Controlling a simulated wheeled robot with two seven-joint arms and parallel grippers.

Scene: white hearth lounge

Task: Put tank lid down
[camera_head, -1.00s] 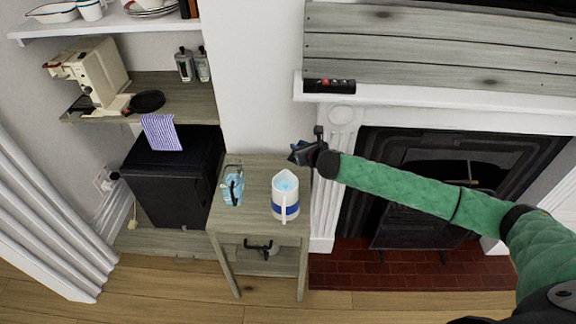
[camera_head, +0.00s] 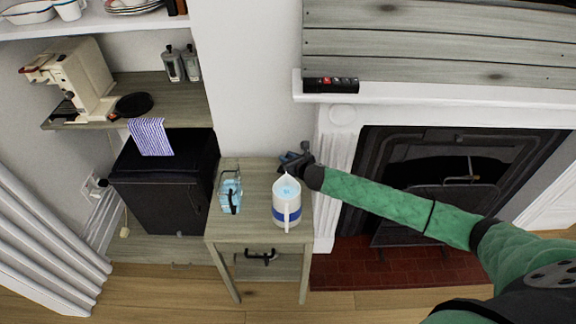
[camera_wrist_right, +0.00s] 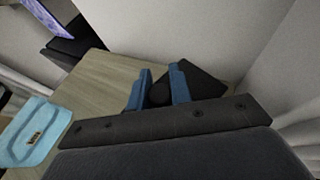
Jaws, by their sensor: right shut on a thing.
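My right gripper (camera_head: 291,161) is over the back right of the small wooden table (camera_head: 258,172), behind the white jug. In the right wrist view its blue fingers (camera_wrist_right: 160,92) are closed around a small dark part of the tank lid (camera_wrist_right: 202,86), a flat black piece close to the tabletop by the wall. I cannot tell whether the lid touches the table. The clear tank (camera_head: 231,192) with light blue water and a dark handle stands at the table's left. A light blue piece of it shows in the wrist view (camera_wrist_right: 35,132). My left gripper is out of view.
A white jug (camera_head: 287,206) with a blue band and water stands at the table's front right, close to my gripper. A coffee machine (camera_head: 82,78) is on the shelf at left. The fireplace (camera_head: 430,185) is at right. The table's middle strip is bare.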

